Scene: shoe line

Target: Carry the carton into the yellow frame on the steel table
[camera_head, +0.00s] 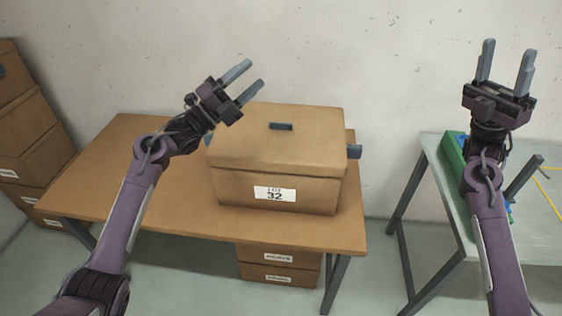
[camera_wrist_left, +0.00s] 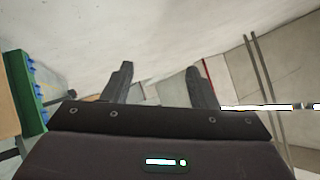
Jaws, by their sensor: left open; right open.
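The carton (camera_head: 235,185) is a closed brown box with a lid, a dark handle on top and side handles. A label on its front reads LOT 32. It stands on the wooden table (camera_head: 110,170), near its right end. My left gripper (camera_head: 250,78) is open and empty, raised above the carton's back left side. My right gripper (camera_head: 506,52) is open and empty, raised above the steel table (camera_head: 433,150). A piece of the yellow frame (camera_head: 547,192) shows at the right edge; the rest is out of view. In the left wrist view my left fingers (camera_wrist_left: 160,85) are apart with nothing between them.
A green container (camera_head: 453,150) with blue parts stands on the steel table, partly behind my right arm. Stacked brown boxes (camera_head: 30,130) stand at the far left. Labelled boxes (camera_head: 278,262) sit under the wooden table. A floor gap separates the tables.

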